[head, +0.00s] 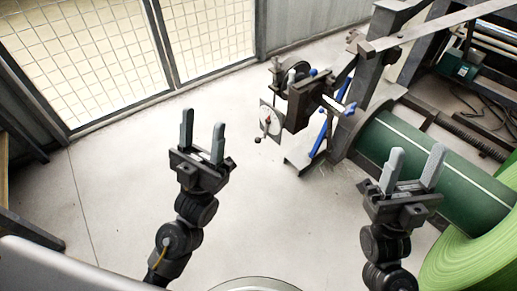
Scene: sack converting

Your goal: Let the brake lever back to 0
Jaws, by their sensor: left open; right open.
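A pale dial plate (270,121) with a red mark faces me on the machine's near side, left of the roll. A small dark knob (257,140) at its lower left looks like the end of the brake lever. The scale figures are too small to read, so I cannot tell the lever's setting. My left gripper (202,125) is open and empty, left of the dial and apart from it. My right gripper (416,152) is open and empty, in front of the green roll in the picture, well right of the dial.
Blue handles (319,139) stick out right of the dial. A dark green core (460,185) and a light green roll (475,255) fill the right. A mesh fence (95,65) stands at the back left. The floor (120,190) on the left is clear.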

